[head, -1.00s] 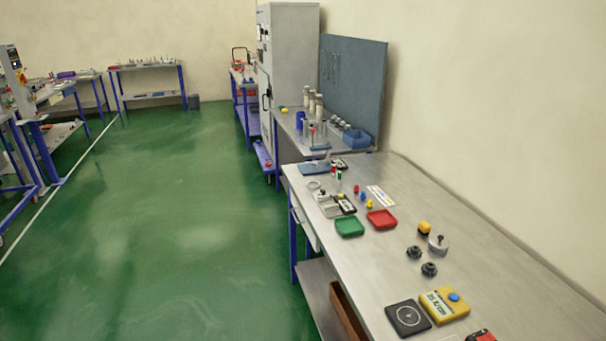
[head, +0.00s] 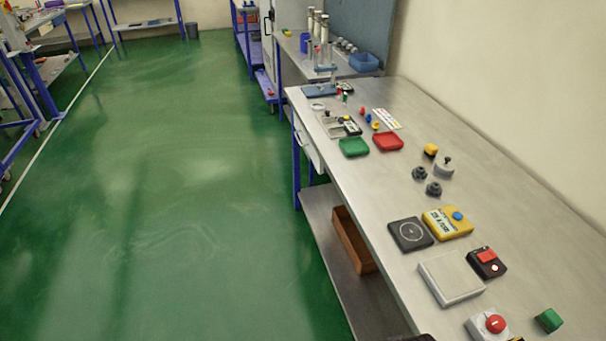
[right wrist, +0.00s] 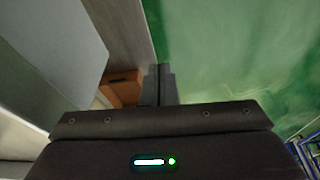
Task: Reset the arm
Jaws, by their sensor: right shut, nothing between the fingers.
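My right gripper (right wrist: 160,72) shows in the right wrist view with its two fingers together and nothing between them. It hangs over the edge between the table side and the green floor, apart from any object. In the head view neither gripper shows clearly; only a dark piece, perhaps part of my arm, shows at the bottom edge. My left gripper is not in view.
A long metal workbench (head: 440,115) runs along the right. It bears a green tray (head: 354,147), a red tray (head: 388,141), a yellow box (head: 447,222), a black pad (head: 410,234), a grey plate (head: 450,278) and a red button box (head: 490,324). A brown bin (head: 353,240) sits on the lower shelf. The floor (head: 170,200) at left is clear.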

